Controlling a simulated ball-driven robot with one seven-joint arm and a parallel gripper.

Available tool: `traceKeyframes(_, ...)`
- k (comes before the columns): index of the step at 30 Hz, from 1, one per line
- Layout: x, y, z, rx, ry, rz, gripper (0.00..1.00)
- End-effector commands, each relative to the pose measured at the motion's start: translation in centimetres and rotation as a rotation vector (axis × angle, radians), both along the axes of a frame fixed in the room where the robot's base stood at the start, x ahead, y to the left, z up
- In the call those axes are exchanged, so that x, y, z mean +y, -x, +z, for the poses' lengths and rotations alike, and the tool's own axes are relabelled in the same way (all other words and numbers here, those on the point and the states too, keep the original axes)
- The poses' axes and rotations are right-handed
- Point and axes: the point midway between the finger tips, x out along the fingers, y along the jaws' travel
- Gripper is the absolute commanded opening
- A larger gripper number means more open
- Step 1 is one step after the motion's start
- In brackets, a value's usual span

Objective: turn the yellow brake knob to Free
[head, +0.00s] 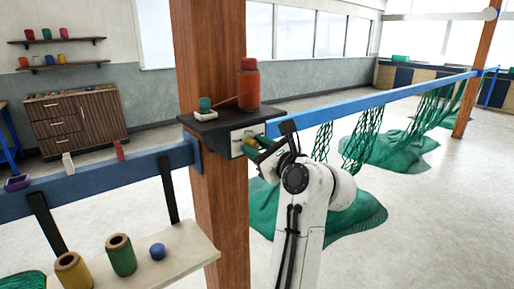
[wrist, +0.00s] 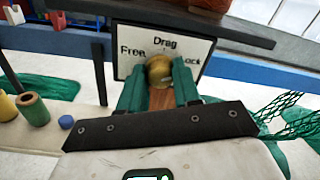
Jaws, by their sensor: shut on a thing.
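The yellow brake knob (wrist: 159,68) is a round brass-yellow knob on a white label plate (wrist: 128,66) marked Free at left, Drag at top and Lock at right. Which word it points to I cannot make out. My gripper (wrist: 160,84) has its two green fingers on either side of the knob, shut on it. In the head view the knob (head: 252,142) is small on the plate (head: 237,148), below a dark shelf on the wooden post, with my gripper (head: 258,147) over it from the right.
The dark shelf (head: 215,123) above the plate carries a red bottle (head: 248,86) and a green spool (head: 205,103). Blue rails (head: 340,108) run off both sides of the post (head: 212,50). Green nets (head: 365,140) hang at right. A pale board (head: 175,262) with spools is at lower left.

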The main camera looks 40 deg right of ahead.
Motion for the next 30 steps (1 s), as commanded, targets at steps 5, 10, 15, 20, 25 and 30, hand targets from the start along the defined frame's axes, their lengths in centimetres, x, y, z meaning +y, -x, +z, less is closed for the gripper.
traceKeyframes(5, -0.02, 0.01, 0.00, 0.000, 0.000, 0.000, 0.03)
traceKeyframes(10, -0.03, 0.02, -0.01, 0.000, 0.006, -0.001, 0.02)
traceKeyframes(15, -0.04, 0.03, -0.05, -0.001, 0.046, -0.001, 0.02)
traceKeyframes(20, -0.06, 0.03, -0.07, -0.002, 0.132, -0.002, 0.02)
traceKeyframes(25, -0.07, 0.04, -0.09, -0.007, 0.272, -0.001, 0.02)
traceKeyframes(30, -0.07, 0.04, -0.10, -0.013, 0.432, -0.001, 0.02)
